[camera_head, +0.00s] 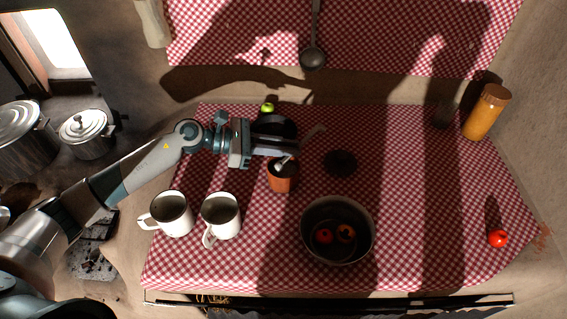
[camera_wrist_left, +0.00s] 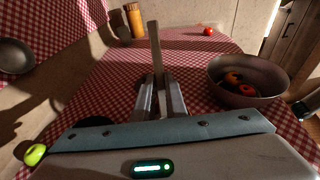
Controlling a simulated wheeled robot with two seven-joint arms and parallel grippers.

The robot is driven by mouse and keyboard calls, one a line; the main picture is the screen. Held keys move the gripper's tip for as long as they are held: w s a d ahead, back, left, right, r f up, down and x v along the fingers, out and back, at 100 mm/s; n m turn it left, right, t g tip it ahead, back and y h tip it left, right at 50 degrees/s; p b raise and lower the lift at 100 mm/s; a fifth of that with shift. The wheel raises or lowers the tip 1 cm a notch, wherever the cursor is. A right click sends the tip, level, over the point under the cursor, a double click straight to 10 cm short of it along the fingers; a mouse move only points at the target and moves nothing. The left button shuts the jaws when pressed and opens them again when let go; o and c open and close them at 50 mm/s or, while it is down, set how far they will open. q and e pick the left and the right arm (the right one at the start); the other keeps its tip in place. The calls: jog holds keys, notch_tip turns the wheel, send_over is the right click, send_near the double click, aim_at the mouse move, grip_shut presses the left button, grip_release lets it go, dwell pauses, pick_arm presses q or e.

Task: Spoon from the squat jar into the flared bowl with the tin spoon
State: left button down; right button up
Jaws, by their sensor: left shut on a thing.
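My left gripper (camera_head: 292,148) is shut on the tin spoon, whose flat handle (camera_wrist_left: 155,48) rises between the fingers in the wrist view. A small terracotta-coloured pot (camera_head: 283,184), likely the squat jar, stands just below the gripper. A pale piece, perhaps the spoon's lower end, shows at its mouth. A dark bowl (camera_head: 274,122), possibly the flared bowl, is partly hidden behind the gripper.
A large grey bowl (camera_head: 307,222) holds red and orange fruit. Two white mugs (camera_head: 172,214) (camera_head: 221,216) stand at the front left. A green fruit (camera_head: 267,107), an amber jar (camera_head: 486,114) and a tomato (camera_head: 497,238) also lie about. A ladle (camera_head: 313,57) hangs behind. The right-hand cloth is mostly clear.

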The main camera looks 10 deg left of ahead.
aim_at(304, 140)
pick_arm(q)
jog(key=shift+r+p, duration=1.05)
jog(key=shift+r, duration=0.7)
jog(key=shift+d, duration=0.1)
